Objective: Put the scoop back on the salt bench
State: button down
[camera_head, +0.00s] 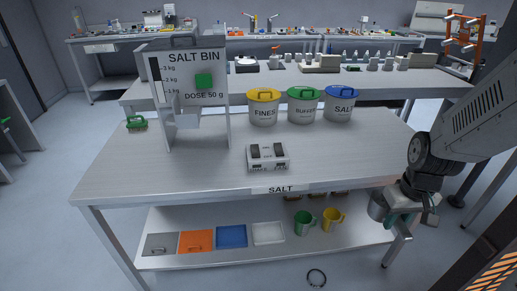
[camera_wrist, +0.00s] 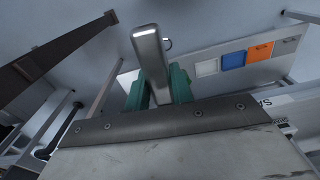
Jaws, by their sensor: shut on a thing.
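My gripper (camera_head: 405,206) hangs off the right front corner of the salt bench (camera_head: 345,155), below the level of its top. In the wrist view its green fingers (camera_wrist: 159,88) are shut on the grey metal handle of the scoop (camera_wrist: 155,52).
The salt bin (camera_head: 205,95) stands at the back left of the bench. Yellow-, green- and blue-lidded tubs (camera_head: 302,107) stand along its back. A small two-panel device (camera_head: 267,157) sits near the front. The lower shelf (camera_head: 185,258) holds coloured trays and jugs. The right bench top is clear.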

aim_at(293, 150)
jog(key=u, duration=0.2)
jog(key=i, duration=1)
jog(key=z, duration=0.05)
